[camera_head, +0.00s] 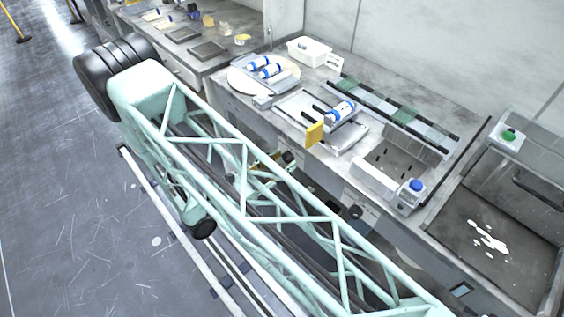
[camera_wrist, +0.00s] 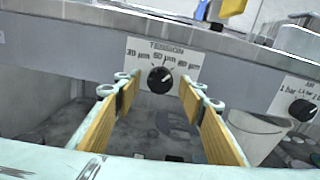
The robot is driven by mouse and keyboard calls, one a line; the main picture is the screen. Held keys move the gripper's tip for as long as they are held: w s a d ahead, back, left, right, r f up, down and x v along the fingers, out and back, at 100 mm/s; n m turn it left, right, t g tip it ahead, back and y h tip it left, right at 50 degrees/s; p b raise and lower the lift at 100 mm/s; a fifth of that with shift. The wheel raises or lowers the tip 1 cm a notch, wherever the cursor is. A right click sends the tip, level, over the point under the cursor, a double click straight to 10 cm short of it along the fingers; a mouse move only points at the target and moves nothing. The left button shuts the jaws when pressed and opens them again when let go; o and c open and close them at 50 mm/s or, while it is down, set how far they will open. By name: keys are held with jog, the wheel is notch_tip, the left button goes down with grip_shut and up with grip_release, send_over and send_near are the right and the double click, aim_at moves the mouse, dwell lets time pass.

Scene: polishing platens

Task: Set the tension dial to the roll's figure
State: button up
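The tension dial (camera_wrist: 160,80) is a black round knob on a white plate marked TENSION, with 30, 60 and 90 µm from left to right. Its pale mark seems to point up and right, between 60 and 90; it is too small to be sure. My gripper (camera_wrist: 158,86) is open, its yellow-padded fingers on either side of the dial with nothing between the pads. I cannot tell whether the fingertips touch the plate. A white roll with blue bands (camera_head: 341,111) lies on the bench fixture, and similar rolls (camera_head: 264,67) lie on a round plate. Their figures are not readable.
A second black dial (camera_wrist: 302,110), marked in bar, sits on the front panel to the right. A white bucket (camera_wrist: 257,136) stands below. The bench carries a yellow block (camera_head: 315,133), a blue-capped box (camera_head: 412,194) and a white tub (camera_head: 309,51). A sink (camera_head: 500,235) is at right.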

jog(key=v, duration=1.2)
dwell(0.3)
jog(key=shift+d+r, duration=0.1)
dwell(0.6)
